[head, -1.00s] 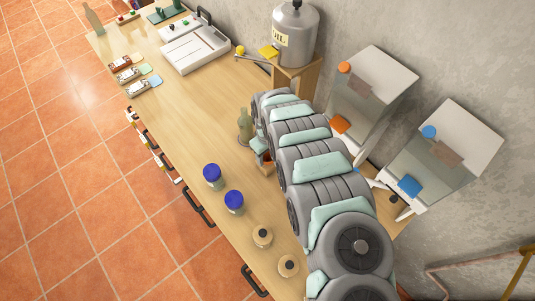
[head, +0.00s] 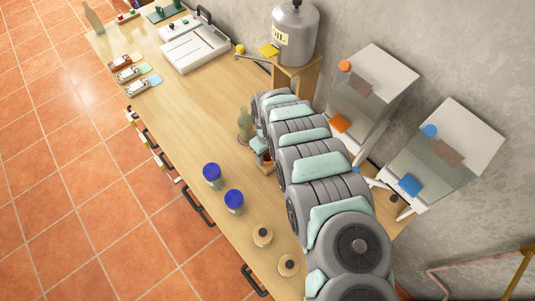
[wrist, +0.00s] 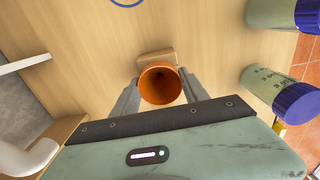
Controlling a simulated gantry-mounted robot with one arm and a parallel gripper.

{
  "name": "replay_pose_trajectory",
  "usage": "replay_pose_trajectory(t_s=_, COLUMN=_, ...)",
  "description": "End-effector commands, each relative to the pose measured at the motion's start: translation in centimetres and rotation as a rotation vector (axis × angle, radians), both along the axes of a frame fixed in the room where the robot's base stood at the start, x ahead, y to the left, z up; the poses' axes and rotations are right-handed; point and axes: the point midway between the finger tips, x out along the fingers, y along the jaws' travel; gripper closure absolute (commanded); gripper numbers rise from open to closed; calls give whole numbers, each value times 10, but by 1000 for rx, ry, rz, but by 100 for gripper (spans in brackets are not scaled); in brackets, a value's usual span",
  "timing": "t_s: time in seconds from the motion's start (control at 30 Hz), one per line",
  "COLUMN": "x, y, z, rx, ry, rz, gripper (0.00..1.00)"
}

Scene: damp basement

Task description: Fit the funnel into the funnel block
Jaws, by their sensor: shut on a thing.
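The orange funnel (wrist: 153,88) is held between the two fingers of my gripper (wrist: 160,92) in the wrist view, with its wide mouth facing the camera. A small wooden block (wrist: 157,56), seemingly the funnel block, lies just beyond the funnel and is partly hidden by it. I cannot tell whether the funnel's spout is in the block or above it. In the head view my gripper (head: 260,151) is low over the bench beside the green bottle, mostly hidden by my arm, and the block (head: 267,168) barely shows below it.
A green bottle (head: 245,122) stands close to my gripper. Two clear dispensers (head: 372,95) (head: 445,160) stand by the wall. The bench (head: 190,115) is clear mid-left.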

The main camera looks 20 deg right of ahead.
Motion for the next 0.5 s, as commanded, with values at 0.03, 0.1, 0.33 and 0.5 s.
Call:
replay_pose_trajectory(t_s=0.03, x=0, y=0, z=-1, rx=0, ry=0, rz=0, gripper=92)
replay_pose_trajectory(t_s=0.1, x=0, y=0, z=-2, rx=0, ry=0, rz=0, gripper=92)
replay_pose_trajectory(t_s=0.33, x=0, y=0, z=-5, rx=0, ry=0, rz=0, gripper=92)
replay_pose_trajectory(t_s=0.5, x=0, y=0, z=-5, rx=0, ry=0, rz=0, gripper=41)
